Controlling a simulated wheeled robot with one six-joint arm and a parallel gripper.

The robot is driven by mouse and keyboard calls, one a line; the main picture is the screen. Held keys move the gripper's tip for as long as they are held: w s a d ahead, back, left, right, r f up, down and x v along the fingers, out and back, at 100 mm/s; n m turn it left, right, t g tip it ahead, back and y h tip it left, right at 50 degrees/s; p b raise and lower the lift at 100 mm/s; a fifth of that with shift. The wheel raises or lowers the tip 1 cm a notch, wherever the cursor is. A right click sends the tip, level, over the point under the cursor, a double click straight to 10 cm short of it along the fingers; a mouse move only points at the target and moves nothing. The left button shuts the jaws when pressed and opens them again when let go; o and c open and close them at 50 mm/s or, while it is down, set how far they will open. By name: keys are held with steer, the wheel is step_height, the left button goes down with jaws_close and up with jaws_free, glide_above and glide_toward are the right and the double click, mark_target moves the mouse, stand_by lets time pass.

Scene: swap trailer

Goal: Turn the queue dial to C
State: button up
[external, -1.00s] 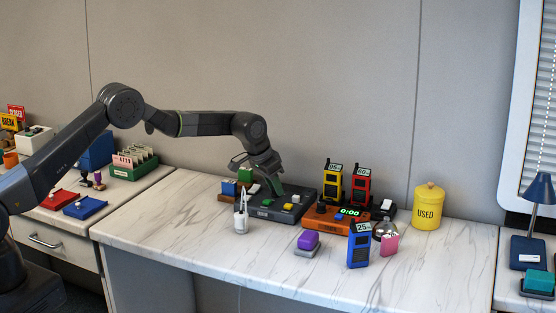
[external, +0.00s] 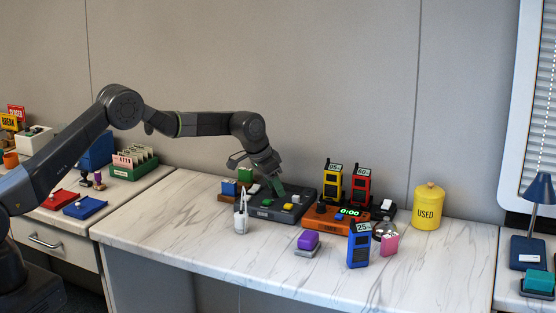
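My gripper (external: 254,167) is over the back left part of this console. Its fingers look spread apart, with nothing visible between them. I cannot make out a queue dial or any letter C; the gripper may hide part of the console. A small black knob (external: 322,207) shows on the orange timer (external: 330,218), right of the console.
The counter's front left is clear.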

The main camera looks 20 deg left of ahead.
steer(key=b+v, duration=0.1)
steer(key=v, duration=1.3)
steer(key=shift+w+d, duration=0.1)
steer(key=p+x, duration=0.1)
steer(key=x, duration=1.3)
